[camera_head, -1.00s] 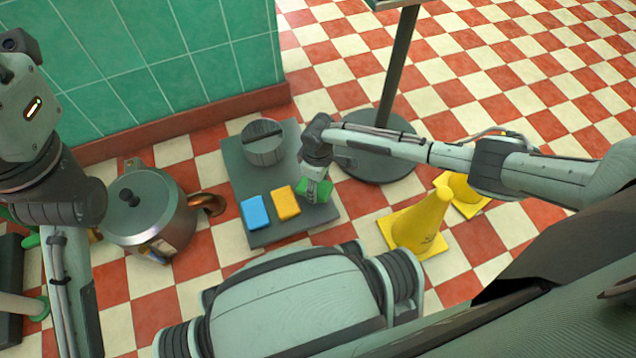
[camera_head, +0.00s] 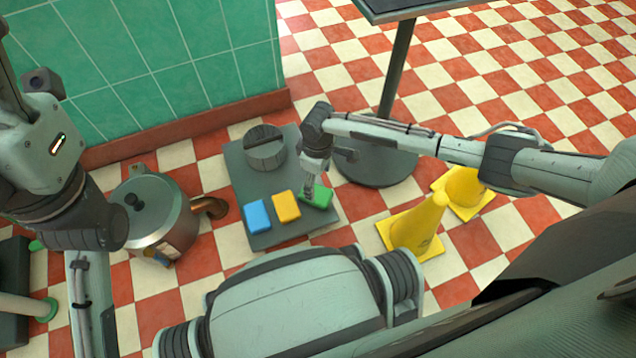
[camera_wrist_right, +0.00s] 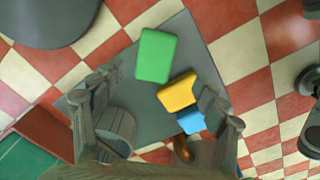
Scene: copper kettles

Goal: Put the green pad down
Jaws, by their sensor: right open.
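The green pad (camera_head: 318,198) lies flat on the grey board (camera_head: 262,186), to the right of a yellow pad (camera_head: 286,206) and a blue pad (camera_head: 257,217). My right gripper (camera_head: 313,187) is just above the green pad and looks apart from it. In the right wrist view the green pad (camera_wrist_right: 156,55) lies ahead of the spread fingers, with nothing between them. The yellow pad (camera_wrist_right: 178,92) and part of the blue pad (camera_wrist_right: 190,121) show near one finger. My left arm is at the left edge, with its gripper out of view.
A large kettle (camera_head: 150,215) with a copper spout stands to the left. Yellow cones (camera_head: 420,225) stand to the right. A dark round table base (camera_head: 375,165) is behind my right arm. A green tiled wall is behind.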

